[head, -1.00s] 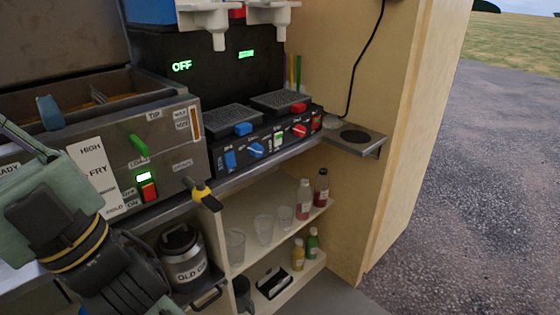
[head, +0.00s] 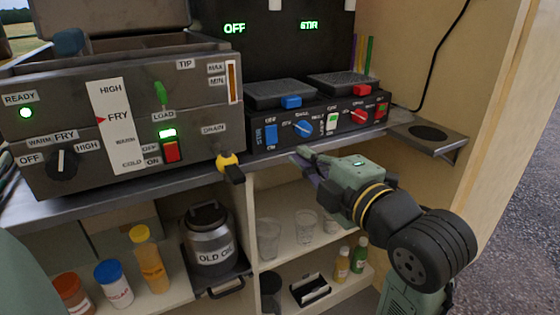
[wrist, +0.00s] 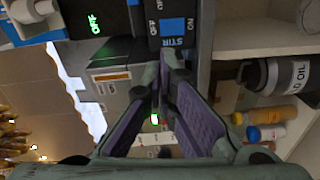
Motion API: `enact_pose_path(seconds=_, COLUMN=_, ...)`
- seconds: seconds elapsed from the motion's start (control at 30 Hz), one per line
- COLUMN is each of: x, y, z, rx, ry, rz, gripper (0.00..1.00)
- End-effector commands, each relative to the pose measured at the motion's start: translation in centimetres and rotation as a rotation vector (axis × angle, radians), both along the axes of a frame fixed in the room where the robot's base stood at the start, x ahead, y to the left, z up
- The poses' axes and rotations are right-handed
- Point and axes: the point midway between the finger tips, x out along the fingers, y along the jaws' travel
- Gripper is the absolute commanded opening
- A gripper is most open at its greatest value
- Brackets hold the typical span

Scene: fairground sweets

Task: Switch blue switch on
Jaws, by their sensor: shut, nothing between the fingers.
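The blue switch (head: 271,135) is a rocker at the left end of the black control box, marked STIR with OFF above and ON below. It also shows in the wrist view (wrist: 173,27), just past my fingertips. Which side is pressed is too small to tell. Above the box, green displays read OFF (head: 234,28) and STIR (head: 309,25). My gripper (head: 302,156) is shut and empty, in front of the box, slightly below and right of the blue switch. In the wrist view my gripper's fingertips (wrist: 171,62) appear apart from the switch.
A blue knob (head: 302,127), green switch (head: 332,124), red knob (head: 359,117) and red switch (head: 381,110) sit to the right. The fryer (head: 200,115) with its yellow-black drain lever (head: 230,165) stands left. Shelves below hold cups and bottles.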

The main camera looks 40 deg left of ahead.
Motion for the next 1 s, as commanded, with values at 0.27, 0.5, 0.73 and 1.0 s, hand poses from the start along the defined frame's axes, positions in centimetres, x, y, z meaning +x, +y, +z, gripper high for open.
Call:
enact_pose_path(seconds=0.27, x=0.4, y=-1.8, z=-2.6, rx=-0.124, ry=-0.054, rz=-0.003, gripper=0.0)
enact_pose_path(seconds=0.5, x=0.4, y=-1.7, z=-2.6, rx=-0.122, ry=-0.052, rz=-0.003, gripper=0.0)
enact_pose_path(seconds=0.73, x=0.7, y=-1.1, z=-2.2, rx=-0.12, ry=-0.047, rz=-0.001, gripper=0.0)
enact_pose_path(seconds=1.0, x=1.3, y=0.5, z=-2.2, rx=-0.122, ry=-0.044, rz=0.0, gripper=0.0)
